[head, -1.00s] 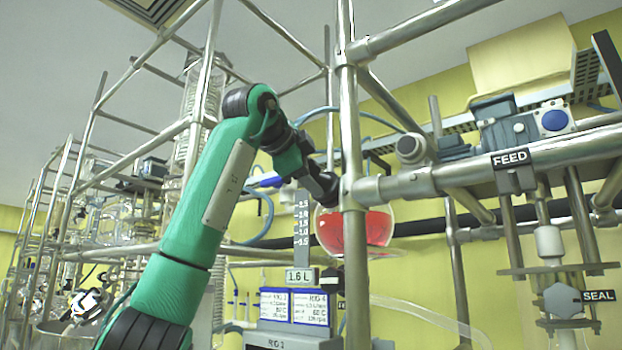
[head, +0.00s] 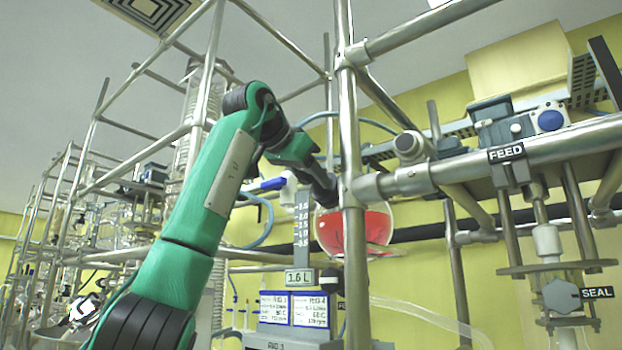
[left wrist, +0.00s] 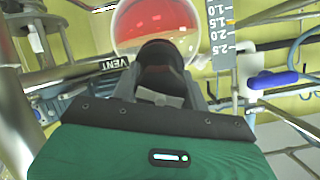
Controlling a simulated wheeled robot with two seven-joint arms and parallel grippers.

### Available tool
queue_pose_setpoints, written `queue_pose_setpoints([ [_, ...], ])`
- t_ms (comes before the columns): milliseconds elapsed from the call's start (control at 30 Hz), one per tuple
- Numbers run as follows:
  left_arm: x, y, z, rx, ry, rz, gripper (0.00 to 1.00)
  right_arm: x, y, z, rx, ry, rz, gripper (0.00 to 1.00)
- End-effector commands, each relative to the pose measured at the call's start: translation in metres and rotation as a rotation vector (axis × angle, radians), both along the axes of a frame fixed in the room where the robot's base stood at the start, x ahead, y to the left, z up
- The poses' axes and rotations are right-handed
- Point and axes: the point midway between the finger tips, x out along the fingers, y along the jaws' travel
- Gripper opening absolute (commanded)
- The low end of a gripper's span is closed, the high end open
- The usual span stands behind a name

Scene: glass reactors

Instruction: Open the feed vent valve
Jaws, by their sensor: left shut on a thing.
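My left gripper (head: 327,192) reaches from the left to just beside the steel post, in front of the round flask of red liquid (head: 370,232). In the left wrist view my dark gripper (left wrist: 163,52) points at the flask (left wrist: 155,28). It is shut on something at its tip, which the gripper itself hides. A VENT label (left wrist: 110,64) shows close to the left of the fingers there. The vent valve's handle cannot be made out. A FEED label (head: 507,153) hangs on the horizontal pipe at right. My right gripper is not in view.
The vertical steel post (head: 353,200) stands close beside the gripper. A blue lever (head: 272,184) and a level scale (head: 302,220) are to its left. Rig signs (head: 293,308) stand below. A SEAL label (head: 597,293) is at far right.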

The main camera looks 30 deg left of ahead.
Motion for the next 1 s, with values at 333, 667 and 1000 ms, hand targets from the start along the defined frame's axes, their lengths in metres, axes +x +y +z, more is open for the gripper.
queue_pose_setpoints([
  [333,0.0011,-0.0005,-0.0023,-0.083,0.013,0.025,0.22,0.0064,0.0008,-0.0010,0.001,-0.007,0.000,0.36],
  [667,0.0009,-0.0004,-0.0019,-0.089,0.012,0.027,0.22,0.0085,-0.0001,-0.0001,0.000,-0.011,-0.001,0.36],
  [1000,0.0004,-0.0003,-0.0009,-0.088,0.009,0.026,0.67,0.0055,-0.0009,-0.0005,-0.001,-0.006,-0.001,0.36],
])
